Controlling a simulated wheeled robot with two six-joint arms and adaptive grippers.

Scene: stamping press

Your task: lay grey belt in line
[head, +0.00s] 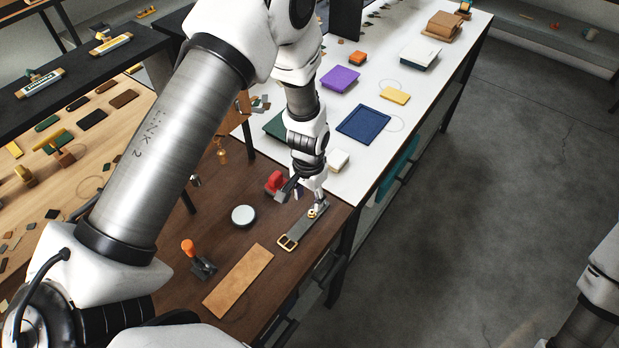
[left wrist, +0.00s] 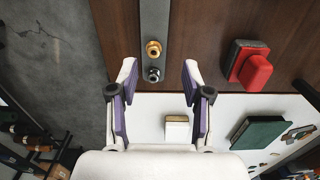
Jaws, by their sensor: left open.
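The grey belt (head: 301,229) lies near the right edge of the brown table, its brass buckle (head: 288,242) toward the front. In the left wrist view the belt (left wrist: 154,22) runs up from between my fingertips, with a brass stud and a dark stud near its end. My left gripper (head: 317,205) is at the belt's far end. In the left wrist view its purple-padded fingers (left wrist: 158,70) are open, one to each side of the belt's end, with gaps between. Whether they are level with the belt or above it I cannot tell. My right gripper is out of view.
A red block (head: 274,183) stands just left of the gripper. A tan leather strip (head: 238,281), a round white-topped tin (head: 243,215) and an orange-handled tool (head: 197,258) are on the brown table (head: 222,237). A white table (head: 345,180) with several leather goods adjoins behind.

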